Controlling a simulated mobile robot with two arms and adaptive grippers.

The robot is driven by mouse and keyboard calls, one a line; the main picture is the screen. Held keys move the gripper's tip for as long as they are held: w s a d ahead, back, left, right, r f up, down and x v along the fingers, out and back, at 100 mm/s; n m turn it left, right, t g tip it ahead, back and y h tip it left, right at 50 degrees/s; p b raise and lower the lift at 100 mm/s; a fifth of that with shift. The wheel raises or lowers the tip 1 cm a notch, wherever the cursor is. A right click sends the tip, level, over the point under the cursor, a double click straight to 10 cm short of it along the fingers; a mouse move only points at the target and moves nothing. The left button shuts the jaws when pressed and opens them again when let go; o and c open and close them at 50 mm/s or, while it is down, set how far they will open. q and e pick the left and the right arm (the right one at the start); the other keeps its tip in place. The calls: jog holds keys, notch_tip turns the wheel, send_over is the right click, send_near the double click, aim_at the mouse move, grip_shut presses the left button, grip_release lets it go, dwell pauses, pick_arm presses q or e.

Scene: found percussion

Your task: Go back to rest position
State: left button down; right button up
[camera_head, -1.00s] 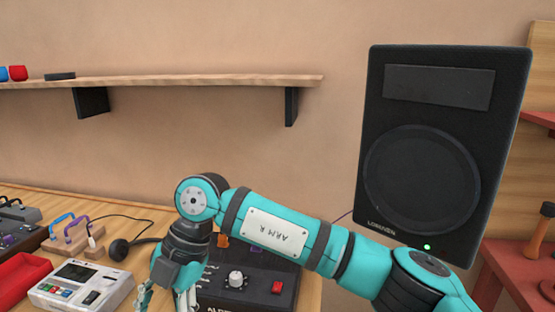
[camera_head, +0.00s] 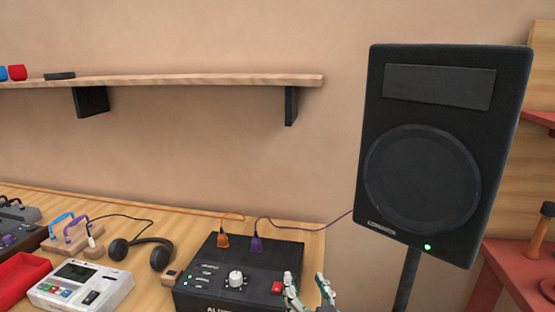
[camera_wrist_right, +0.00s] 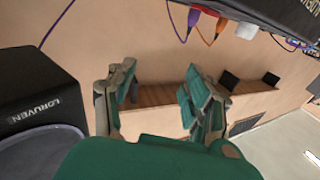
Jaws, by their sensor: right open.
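My right gripper (camera_head: 308,292) shows at the bottom edge of the head view, at the right front corner of the black amplifier box (camera_head: 240,267). Its two fingers are spread and nothing is between them. In the right wrist view the right gripper (camera_wrist_right: 160,95) is also open and empty, with the wall and a wooden shelf beyond it. The rest of the right arm is out of the head view. My left gripper is not in view.
A black speaker (camera_head: 440,140) on a stand (camera_head: 407,280) is at the right, with a green light lit. Headphones (camera_head: 141,252), a white device (camera_head: 80,286) and a red tray (camera_head: 20,280) are on the table's left. A wall shelf (camera_head: 200,80) hangs above.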

jog(key=s+d+f+m+g+h, duration=0.1)
jog(key=s+d+f+g, duration=0.15)
jog(key=f, duration=0.25)
jog(key=s+d+f+g+h, duration=0.2)
jog(key=s+d+f, duration=0.15)
jog(key=f, duration=0.25)
jog(key=s+d+f+g, duration=0.3)
jog(key=s+f, duration=0.1)
jog(key=s, duration=0.4)
jog(key=s+d+f+n+g, duration=0.1)
jog(key=s+d+f+g, duration=0.3)
jog(key=s, duration=0.3)
jog(key=s+d+f+g, duration=0.25)
jog(key=s+f, duration=0.25)
jog(key=s, duration=0.3)
notch_tip(320, 180, down, 23)
jog(key=g+p, duration=0.2)
jog(key=s+d+f+h+p, duration=0.1)
jog(key=s+d+f+p, duration=0.1)
jog(key=s+f, duration=1.2)
jog(key=s, duration=0.3)
jog(key=shift+s+d+f+n+g, duration=0.15)
jog(key=shift+s+f+n+g, duration=0.15)
jog(key=shift+s+n+g, duration=0.1)
